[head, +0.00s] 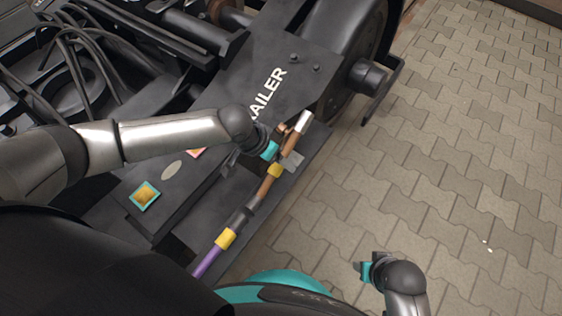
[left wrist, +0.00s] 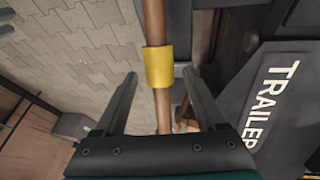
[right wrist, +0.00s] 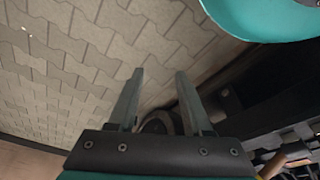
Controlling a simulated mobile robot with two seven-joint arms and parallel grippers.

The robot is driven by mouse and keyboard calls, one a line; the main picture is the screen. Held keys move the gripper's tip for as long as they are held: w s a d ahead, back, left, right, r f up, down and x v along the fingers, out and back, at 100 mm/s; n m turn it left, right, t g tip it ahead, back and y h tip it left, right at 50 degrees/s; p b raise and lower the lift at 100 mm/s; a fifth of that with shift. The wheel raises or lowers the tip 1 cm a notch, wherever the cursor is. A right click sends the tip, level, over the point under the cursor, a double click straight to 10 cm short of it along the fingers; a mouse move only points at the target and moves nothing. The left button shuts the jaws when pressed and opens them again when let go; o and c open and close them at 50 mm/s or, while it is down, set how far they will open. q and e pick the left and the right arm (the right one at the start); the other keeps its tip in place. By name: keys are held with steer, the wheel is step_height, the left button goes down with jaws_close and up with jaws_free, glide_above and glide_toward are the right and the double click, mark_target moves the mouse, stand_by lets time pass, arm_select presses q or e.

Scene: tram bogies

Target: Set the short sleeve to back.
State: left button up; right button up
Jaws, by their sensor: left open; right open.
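A thin brown rod (head: 265,187) runs diagonally along the dark bogie's edge, with a silver end (head: 304,121) at the top and a purple stretch (head: 207,263) at the bottom. An upper yellow sleeve (head: 275,170) and a lower yellow sleeve (head: 226,238) sit around it; a black piece (head: 240,217) lies between them. I cannot tell which is the short sleeve. My left gripper (head: 288,147) is open at the rod, just above the upper yellow sleeve. In the left wrist view a yellow sleeve (left wrist: 159,67) shows between the finger tips. My right gripper (head: 360,267) is open and empty over the paving.
The dark plate marked TRAILER (head: 275,85) and a wheel (head: 355,45) with its hub stand beyond the left gripper. The paving (head: 460,150) at right is clear.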

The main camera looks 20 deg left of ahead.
arm_select(q)
steer(key=shift+b+x, duration=0.4)
steer(key=shift+x, duration=0.45)
arm_select(e)
steer(key=shift+w+r, duration=0.25)
steer(key=shift+r, duration=0.25)
steer(key=shift+w+r, duration=0.25)
steer(key=shift+r, duration=0.25)
arm_select(q)
jaws_close()
arm_select(e)
steer(key=shift+a, duration=0.1)
